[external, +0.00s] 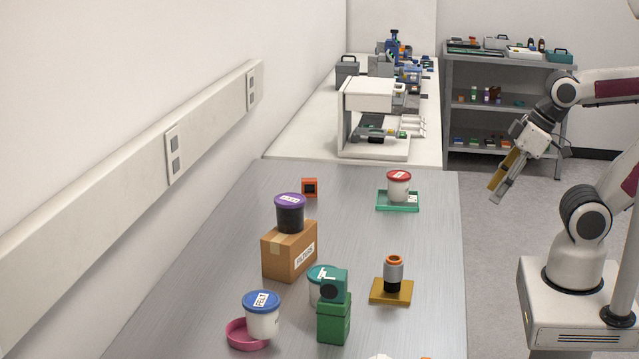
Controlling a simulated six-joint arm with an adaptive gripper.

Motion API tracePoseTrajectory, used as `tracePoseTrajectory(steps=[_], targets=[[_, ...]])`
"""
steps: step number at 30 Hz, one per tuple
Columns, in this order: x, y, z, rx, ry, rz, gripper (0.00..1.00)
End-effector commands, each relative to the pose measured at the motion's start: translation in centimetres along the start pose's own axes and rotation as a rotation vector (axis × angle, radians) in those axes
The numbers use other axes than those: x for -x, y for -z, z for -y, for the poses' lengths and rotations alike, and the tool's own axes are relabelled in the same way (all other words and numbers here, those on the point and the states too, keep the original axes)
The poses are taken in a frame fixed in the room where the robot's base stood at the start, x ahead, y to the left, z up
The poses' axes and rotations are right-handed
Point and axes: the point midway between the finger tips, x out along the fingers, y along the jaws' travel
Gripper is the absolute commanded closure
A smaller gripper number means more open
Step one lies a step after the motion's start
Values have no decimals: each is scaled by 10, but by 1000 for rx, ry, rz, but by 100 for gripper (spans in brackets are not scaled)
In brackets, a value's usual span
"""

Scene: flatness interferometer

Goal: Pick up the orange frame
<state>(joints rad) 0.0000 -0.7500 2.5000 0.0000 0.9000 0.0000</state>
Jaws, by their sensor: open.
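A small orange square piece with a dark centre (309,187), which looks like the orange frame, stands on the grey table near its far left part, behind the purple-lidded jar. My gripper (495,194) is open and empty. It hangs in the air past the table's right edge, pointing down and left, well apart from the orange frame.
A black jar with a purple lid (290,214) sits on a cardboard box (289,250) just in front of the frame. A red-lidded jar (398,186) stands on a green tray (385,207) to the right. Table between them is clear. A white machine (369,97) stands behind.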

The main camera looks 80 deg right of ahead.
Motion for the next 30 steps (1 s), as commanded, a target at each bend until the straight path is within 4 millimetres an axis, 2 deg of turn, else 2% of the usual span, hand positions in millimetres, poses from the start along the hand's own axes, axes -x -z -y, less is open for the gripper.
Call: tracePoseTrajectory(steps=[8, 14, 20, 30], targets=[[0, 3, -2, 9, -6, -4, 58], [-2, 27, -16, 74, -49, -34, 58], [-6, 75, -45, 220, -141, -88, 58], [-14, 167, -104, 544, -326, -158, 58]])
